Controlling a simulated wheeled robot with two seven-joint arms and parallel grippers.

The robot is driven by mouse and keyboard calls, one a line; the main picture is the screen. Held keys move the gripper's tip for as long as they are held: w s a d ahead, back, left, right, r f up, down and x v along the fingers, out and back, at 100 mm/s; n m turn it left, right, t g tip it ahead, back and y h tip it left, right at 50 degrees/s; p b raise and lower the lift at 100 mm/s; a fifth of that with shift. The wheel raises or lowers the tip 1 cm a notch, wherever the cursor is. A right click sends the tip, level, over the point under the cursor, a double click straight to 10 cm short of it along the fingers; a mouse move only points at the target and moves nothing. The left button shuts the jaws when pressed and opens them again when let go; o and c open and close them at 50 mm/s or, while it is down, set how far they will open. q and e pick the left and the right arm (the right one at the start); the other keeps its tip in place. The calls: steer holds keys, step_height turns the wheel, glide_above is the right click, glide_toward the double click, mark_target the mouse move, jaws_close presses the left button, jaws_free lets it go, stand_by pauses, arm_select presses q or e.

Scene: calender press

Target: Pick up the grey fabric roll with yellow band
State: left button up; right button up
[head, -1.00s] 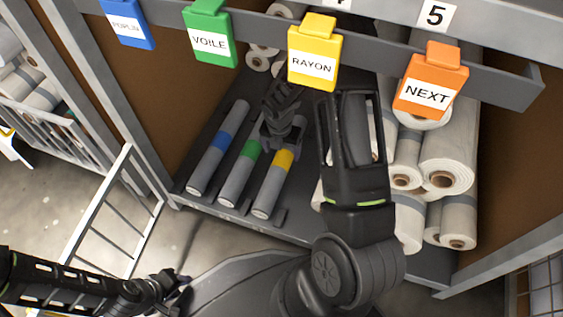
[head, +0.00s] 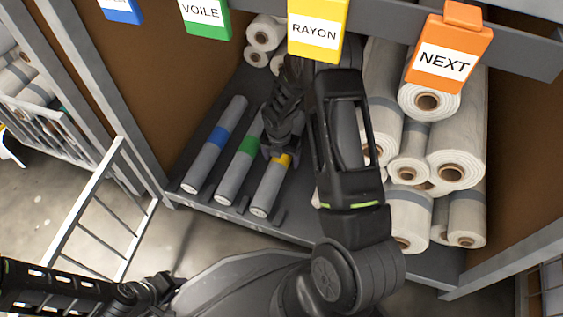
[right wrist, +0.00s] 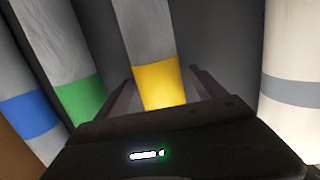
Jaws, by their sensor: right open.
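The grey fabric roll with yellow band (head: 268,188) lies on the dark shelf floor, rightmost of three grey rolls. My right gripper (head: 282,156) is over its yellow band in the head view and hides part of the roll. In the right wrist view the yellow band (right wrist: 160,85) lies between the two open fingers (right wrist: 160,84). I cannot tell whether the fingers touch the roll. In the head view my left gripper (head: 168,286) is at the lower left, away from the shelf; its jaws are too small to judge.
A green-banded roll (head: 240,165) and a blue-banded roll (head: 212,150) lie to the left. White rolls (head: 455,165) are stacked close on the right. The tag rail (head: 385,40) with hanging tags crosses above. A white rail fence (head: 90,225) stands at left.

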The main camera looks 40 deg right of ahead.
steer(key=shift+c, duration=0.6)
jaws_close()
stand_by(0.8)
